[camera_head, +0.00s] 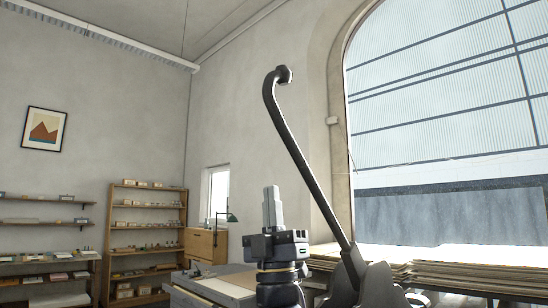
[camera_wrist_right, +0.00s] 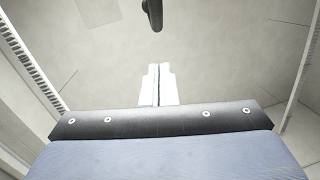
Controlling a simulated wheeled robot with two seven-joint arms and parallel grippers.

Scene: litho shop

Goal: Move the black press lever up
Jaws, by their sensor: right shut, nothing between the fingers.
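The black press lever (camera_head: 303,165) rises from a dark press body (camera_head: 368,284) at the lower right of the head view. It leans up and to the left and ends in a hooked knob. My right gripper (camera_head: 271,192) points upward to the left of the lever's lower half, apart from it in the picture. Its fingers are shut with nothing between them. In the right wrist view, the shut gripper (camera_wrist_right: 158,68) points up at the wall, and the lever's end (camera_wrist_right: 153,14) shows beyond the fingertips at the top edge. My left gripper is not in view.
A table (camera_head: 180,293) with sheets stands behind my right gripper. Stacked boards (camera_head: 470,272) lie at the right below the large arched window (camera_head: 450,90). A wooden shelf (camera_head: 146,186) stands at the back left. The air around the lever's upper part looks clear.

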